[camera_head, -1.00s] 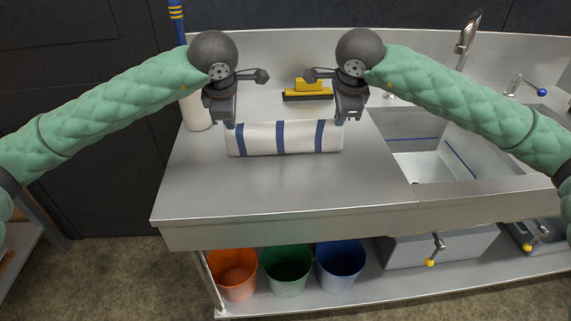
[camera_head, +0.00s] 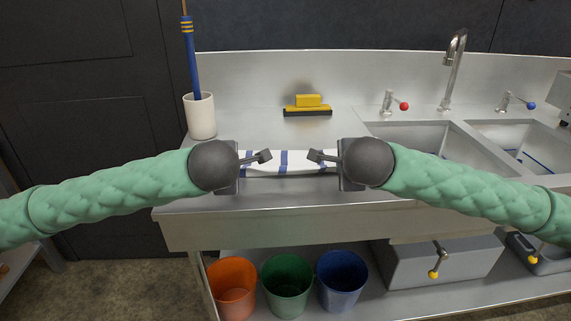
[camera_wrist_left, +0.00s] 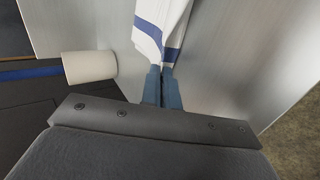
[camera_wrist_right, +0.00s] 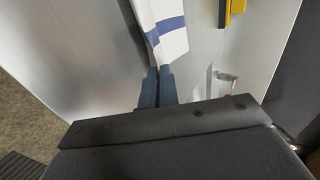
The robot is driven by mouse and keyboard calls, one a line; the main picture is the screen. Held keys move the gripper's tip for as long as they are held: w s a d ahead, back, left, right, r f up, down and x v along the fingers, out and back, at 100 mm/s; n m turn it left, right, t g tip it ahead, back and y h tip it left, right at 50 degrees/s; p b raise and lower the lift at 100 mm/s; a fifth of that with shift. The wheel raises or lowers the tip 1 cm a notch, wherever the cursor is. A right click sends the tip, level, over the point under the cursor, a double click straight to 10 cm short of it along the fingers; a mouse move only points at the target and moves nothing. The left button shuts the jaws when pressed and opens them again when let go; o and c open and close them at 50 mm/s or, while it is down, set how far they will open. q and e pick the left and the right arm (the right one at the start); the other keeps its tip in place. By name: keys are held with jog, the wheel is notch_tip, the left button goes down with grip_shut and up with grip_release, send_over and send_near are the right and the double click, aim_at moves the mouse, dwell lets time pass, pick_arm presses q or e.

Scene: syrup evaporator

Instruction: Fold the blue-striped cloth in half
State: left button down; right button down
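The white cloth with blue stripes (camera_head: 300,168) lies crosswise near the front of the steel counter, showing as a narrow band between my two wrists. My left gripper (camera_wrist_left: 161,75) is shut on one end of the cloth's near edge. The cloth (camera_wrist_left: 160,25) runs away from its fingertips in the left wrist view. My right gripper (camera_wrist_right: 160,74) is shut on the other end, and the cloth (camera_wrist_right: 160,18) also shows in the right wrist view.
A white cup (camera_head: 201,117) with a blue-handled tool stands at the counter's back left. A yellow squeegee (camera_head: 307,106) lies at the back. Sinks (camera_head: 425,139) and a faucet (camera_head: 455,70) are on the right. Orange, green and blue buckets (camera_head: 287,287) stand below.

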pick_arm(q)
jog(key=shift+s, duration=0.15)
pick_arm(e)
jog(key=shift+s, duration=0.15)
pick_arm(q)
jog(key=c, duration=2.1)
grip_release()
pick_arm(e)
jog(key=c, duration=2.1)
grip_release()
pick_arm(q)
jog(key=o, duration=0.8)
pick_arm(e)
jog(key=o, duration=0.8)
pick_arm(q)
jog(key=s+r, duration=0.2)
jog(key=r, duration=0.1)
jog(key=s+r, duration=0.2)
jog(key=r, duration=0.1)
jog(key=s+r, duration=0.2)
jog(key=r, duration=0.1)
pick_arm(e)
jog(key=s+r, duration=0.2)
jog(key=r, duration=0.1)
jog(key=s+r, duration=0.2)
jog(key=r, duration=0.1)
jog(key=s+r, duration=0.2)
jog(key=r, duration=0.1)
